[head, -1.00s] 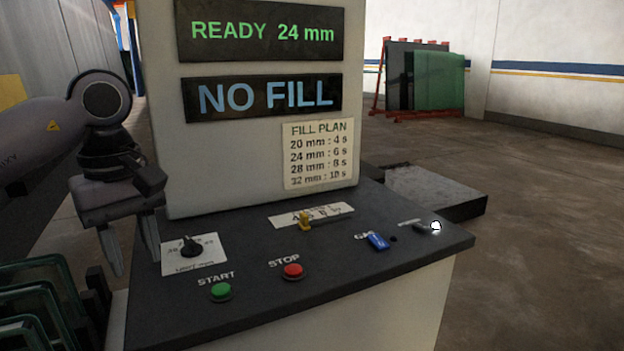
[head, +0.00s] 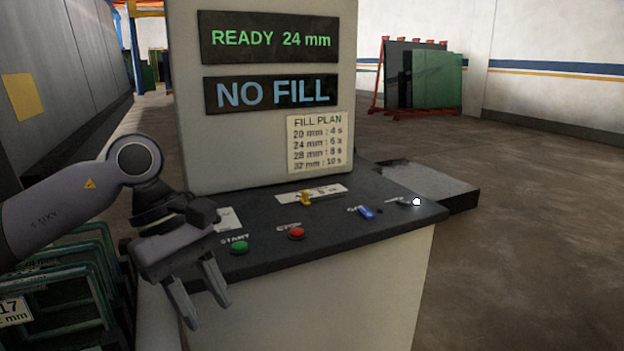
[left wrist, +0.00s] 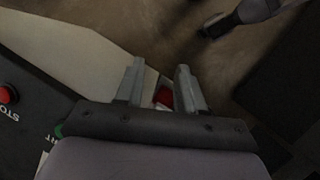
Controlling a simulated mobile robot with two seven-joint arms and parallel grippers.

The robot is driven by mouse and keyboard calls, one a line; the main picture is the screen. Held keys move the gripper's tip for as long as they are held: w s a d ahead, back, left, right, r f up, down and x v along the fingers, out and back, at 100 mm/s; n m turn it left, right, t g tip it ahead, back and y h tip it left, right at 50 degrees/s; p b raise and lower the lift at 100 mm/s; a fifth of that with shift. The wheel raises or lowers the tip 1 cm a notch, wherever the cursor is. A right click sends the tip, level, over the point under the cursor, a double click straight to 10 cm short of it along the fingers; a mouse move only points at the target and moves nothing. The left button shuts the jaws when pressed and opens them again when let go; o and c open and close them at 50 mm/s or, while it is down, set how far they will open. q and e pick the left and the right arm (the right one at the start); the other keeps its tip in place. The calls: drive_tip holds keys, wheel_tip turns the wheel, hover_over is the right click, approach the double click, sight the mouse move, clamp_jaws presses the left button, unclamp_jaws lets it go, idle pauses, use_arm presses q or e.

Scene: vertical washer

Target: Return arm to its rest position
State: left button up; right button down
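My left gripper (head: 196,304) hangs at the left front corner of the control console (head: 330,235), its fingers pointing down. The fingers are apart with nothing between them. In the left wrist view my left gripper (left wrist: 160,85) also shows two parted fingers, with the floor and a small red thing (left wrist: 163,96) seen beyond the gap. My right gripper is not in the head view.

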use_arm(q)
drive_tip(key=s+d+r+n+g+h+p, duration=0.1)
drive_tip(key=s+d+n+h, duration=0.2)
drive_tip(key=d+n+h, duration=0.35)
drive_tip(key=s+d+r+n+g+h+p, duration=0.15)
drive_tip(key=s+d+n+h, duration=0.25)
drive_tip(key=d+h, duration=0.45)
drive_tip(key=w+a+f+n+t+y+p, duration=0.1)
drive_tip(key=w+a+f+n+t, duration=0.2)
drive_tip(key=n+t, duration=0.85)
drive_tip(key=w+a+f+n+t+y+p, duration=0.1)
drive_tip(key=w+a+f+n+t, duration=0.2)
drive_tip(key=n+t, duration=0.85)
drive_tip(key=a+f+n+g+y+p, duration=0.1)
drive_tip(key=a+f+n+y, duration=0.75)
drive_tip(key=n, duration=0.75)
drive_tip(key=s+a+f+n+g+y, duration=0.3)
drive_tip(key=s+f+n, duration=0.2)
drive_tip(key=s+f, duration=0.2)
drive_tip(key=s+a+f+n+g+y+p, duration=0.1)
drive_tip(key=s+a+f+n+g+y, duration=0.2)
drive_tip(key=s+f, duration=0.4)
wheel_tip(320, 180, down, 4)
drive_tip(key=shift+s+a+r+n+g, duration=0.25)
drive_tip(key=shift+s+a+n+g, duration=0.25)
drive_tip(key=shift+n, duration=0.75)
drive_tip(key=shift+w+d+y, duration=0.15)
drive_tip(key=shift+y, duration=0.1)
